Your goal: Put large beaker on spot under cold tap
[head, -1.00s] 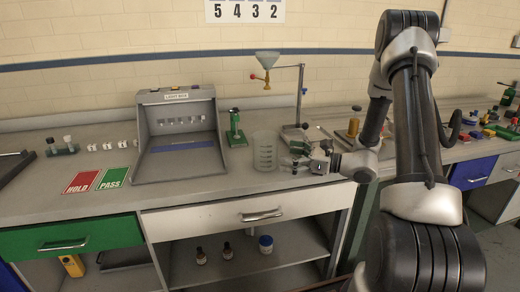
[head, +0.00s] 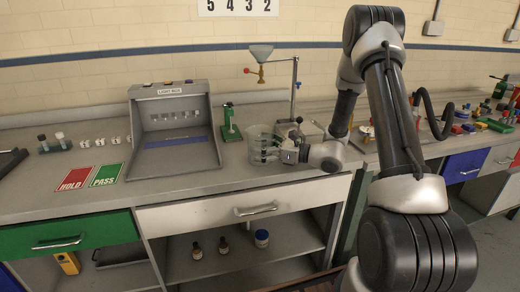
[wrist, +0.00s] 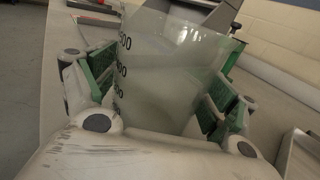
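The large beaker (head: 256,132), clear with dark graduation marks, stands upright on the bench right of the light box. It fills the middle of the wrist view (wrist: 165,75). My gripper (head: 268,150) has come in from the right at the beaker's side. In the wrist view its two green-padded fingers (wrist: 160,90) are spread, one on each side of the beaker. The pads are close to the glass; I cannot tell whether they touch it. No cold tap or marked spot can be made out.
The light box (head: 172,130) stands left of the beaker, with a green device (head: 230,125) between. A stand (head: 294,90) with a funnel (head: 261,52) rises just behind the beaker. HOLD (head: 75,179) and PASS (head: 105,175) cards lie left. Coloured items crowd the far right bench.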

